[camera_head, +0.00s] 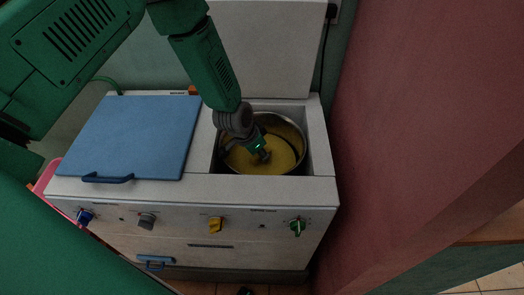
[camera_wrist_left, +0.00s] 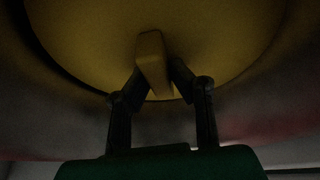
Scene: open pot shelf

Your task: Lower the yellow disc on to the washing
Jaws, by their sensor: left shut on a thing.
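The yellow disc (camera_head: 283,156) lies level inside the round metal tub (camera_head: 292,126) on the right of the white machine. My left gripper (camera_head: 263,155) reaches down into the tub from above and is shut on the disc's handle. In the left wrist view the disc (camera_wrist_left: 80,40) fills the upper part, and its block-shaped yellow handle (camera_wrist_left: 152,55) sits between the fingertips of my left gripper (camera_wrist_left: 160,72). No washing shows; the disc hides what lies under it. I cannot tell whether the disc touches anything below. My right gripper is not in view.
A blue lid (camera_head: 135,135) covers the machine's left side. Coloured knobs (camera_head: 216,224) line the front panel. A raised white lid (camera_head: 262,45) stands behind the tub. A dark red wall (camera_head: 420,110) is close on the right. A pink object (camera_head: 48,178) is at the left.

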